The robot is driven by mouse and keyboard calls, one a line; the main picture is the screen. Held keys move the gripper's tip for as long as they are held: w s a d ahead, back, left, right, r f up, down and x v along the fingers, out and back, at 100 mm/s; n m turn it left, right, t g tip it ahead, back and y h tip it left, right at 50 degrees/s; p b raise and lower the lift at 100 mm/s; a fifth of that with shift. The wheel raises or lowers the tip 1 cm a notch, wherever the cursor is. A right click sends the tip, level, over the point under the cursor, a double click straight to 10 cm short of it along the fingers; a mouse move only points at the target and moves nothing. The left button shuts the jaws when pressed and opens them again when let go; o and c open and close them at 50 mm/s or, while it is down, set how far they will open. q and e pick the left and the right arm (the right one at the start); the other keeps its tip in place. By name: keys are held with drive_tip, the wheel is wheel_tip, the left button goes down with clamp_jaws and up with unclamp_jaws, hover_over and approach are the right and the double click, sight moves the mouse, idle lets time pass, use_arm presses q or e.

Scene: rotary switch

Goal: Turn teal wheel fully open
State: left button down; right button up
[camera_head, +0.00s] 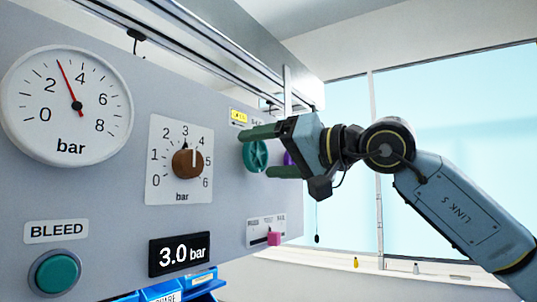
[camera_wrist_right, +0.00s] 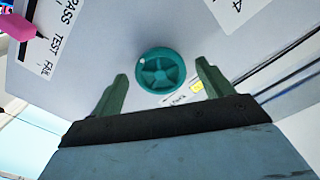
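My left gripper is not in view.
The panel also holds a round gauge (camera_head: 67,105), a brown knob (camera_head: 187,163), a 3.0 bar display (camera_head: 180,254), a teal bleed button (camera_head: 55,273) and a pink slider (camera_head: 273,238). A purple part (camera_head: 288,158) lies just beyond the wheel. Blue bins (camera_head: 165,290) sit below.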

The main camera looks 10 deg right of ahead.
drive_tip(key=shift+s+d, duration=0.3)
drive_tip(key=shift+d, duration=0.05)
drive_tip(key=b+v, duration=0.4)
drive_tip(key=v, duration=0.8)
drive_tip(key=shift+s, duration=0.2)
drive_tip(key=shift+d+r, duration=0.1)
